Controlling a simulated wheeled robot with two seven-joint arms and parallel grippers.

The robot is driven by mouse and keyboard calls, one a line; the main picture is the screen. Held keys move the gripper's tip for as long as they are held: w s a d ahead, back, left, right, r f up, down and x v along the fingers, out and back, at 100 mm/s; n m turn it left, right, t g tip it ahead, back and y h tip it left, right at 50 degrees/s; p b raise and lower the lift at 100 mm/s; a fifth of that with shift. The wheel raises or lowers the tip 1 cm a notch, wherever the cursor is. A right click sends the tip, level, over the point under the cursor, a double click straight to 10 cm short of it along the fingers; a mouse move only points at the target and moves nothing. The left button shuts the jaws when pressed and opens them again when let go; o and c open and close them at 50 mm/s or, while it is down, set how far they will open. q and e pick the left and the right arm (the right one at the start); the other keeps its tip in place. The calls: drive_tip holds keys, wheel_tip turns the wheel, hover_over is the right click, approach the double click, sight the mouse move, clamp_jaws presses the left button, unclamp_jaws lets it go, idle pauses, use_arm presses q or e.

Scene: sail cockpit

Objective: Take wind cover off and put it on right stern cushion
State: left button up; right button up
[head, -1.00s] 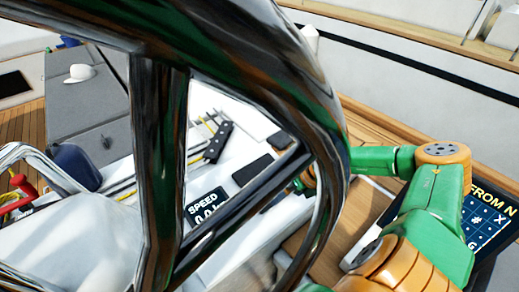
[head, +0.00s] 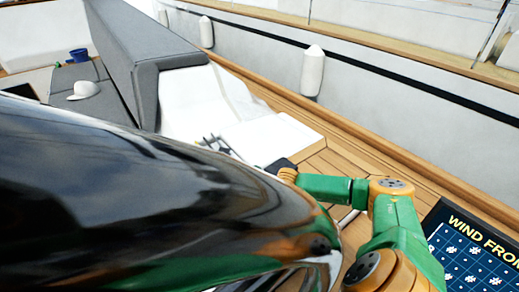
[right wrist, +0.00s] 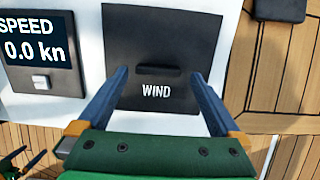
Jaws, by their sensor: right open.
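The wind cover (right wrist: 150,35) is a black square plate with the white word WIND and a small raised handle bar. It lies on the white instrument panel in the right wrist view. My right gripper (right wrist: 160,73) is open, its two blue fingers either side of the handle and lettering, with nothing held. In the head view my right arm reaches behind the large black glossy rim, which hides the gripper. Grey cushions (head: 90,100) lie at the back left, but I cannot tell which is the right stern cushion.
A glossy black rim (head: 150,200) fills the lower left of the head view. A white cap (head: 84,90) lies on the grey cushion. A wind display (head: 470,255) stands at the right. A speed display (right wrist: 35,45) is left of the cover.

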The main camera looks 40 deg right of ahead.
drive_tip(key=x, duration=0.2)
drive_tip(key=shift+w+a+f, duration=0.2)
drive_tip(key=shift+w+a, duration=0.05)
drive_tip(key=shift+w+d+f, duration=0.1)
drive_tip(key=shift+d+f, duration=0.1)
drive_tip(key=shift+f, duration=0.05)
drive_tip(key=c, duration=1.2)
drive_tip(key=shift+r, duration=0.15)
drive_tip(key=shift+c, duration=0.2)
